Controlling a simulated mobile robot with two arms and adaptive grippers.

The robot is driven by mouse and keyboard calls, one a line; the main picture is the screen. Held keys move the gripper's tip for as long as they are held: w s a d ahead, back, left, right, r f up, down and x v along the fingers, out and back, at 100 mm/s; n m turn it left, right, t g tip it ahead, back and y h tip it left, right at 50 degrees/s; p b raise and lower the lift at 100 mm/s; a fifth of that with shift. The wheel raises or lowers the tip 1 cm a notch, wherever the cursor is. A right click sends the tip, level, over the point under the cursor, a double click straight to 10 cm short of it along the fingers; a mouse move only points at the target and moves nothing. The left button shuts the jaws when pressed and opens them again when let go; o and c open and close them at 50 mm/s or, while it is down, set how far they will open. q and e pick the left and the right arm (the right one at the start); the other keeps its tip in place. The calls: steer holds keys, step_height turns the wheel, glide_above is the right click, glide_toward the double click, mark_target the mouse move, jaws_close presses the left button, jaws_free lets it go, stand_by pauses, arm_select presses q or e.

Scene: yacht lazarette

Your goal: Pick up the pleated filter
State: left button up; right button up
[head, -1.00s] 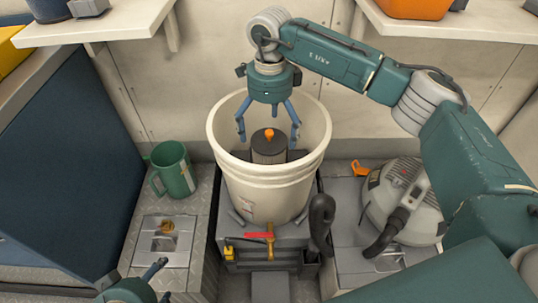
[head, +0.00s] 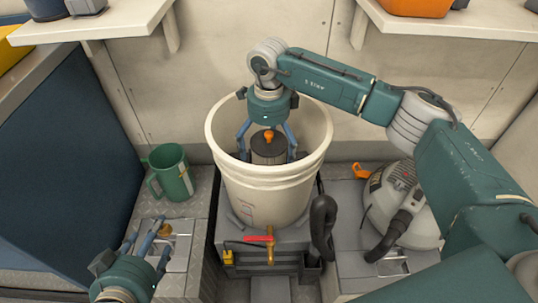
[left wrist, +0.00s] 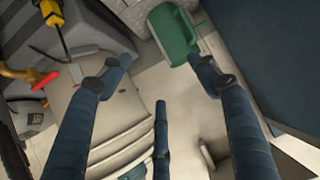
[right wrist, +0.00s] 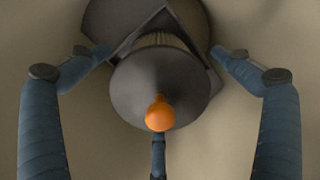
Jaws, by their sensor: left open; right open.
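The pleated filter (head: 268,149) stands inside the white bucket (head: 270,178), with a dark top cap and an orange knob (head: 268,135). In the right wrist view the filter (right wrist: 155,80) shows its dark cap, a strip of pale pleats and the orange knob facing the camera. My right gripper (head: 268,152) is open, inside the bucket mouth, with its fingers spread around the filter and apart from it. My left gripper (head: 143,236) is open and empty at the lower left, over the grey locker top.
A green jug (head: 171,172) stands left of the bucket. A red-handled brass tap (head: 270,242) is below the bucket's front. A grey round machine with a black hose (head: 402,205) sits at right. Shelves (head: 95,28) overhang behind.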

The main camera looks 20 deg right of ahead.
steer(key=c, duration=1.3)
steer(key=shift+r, duration=0.2)
steer(key=shift+c, duration=0.2)
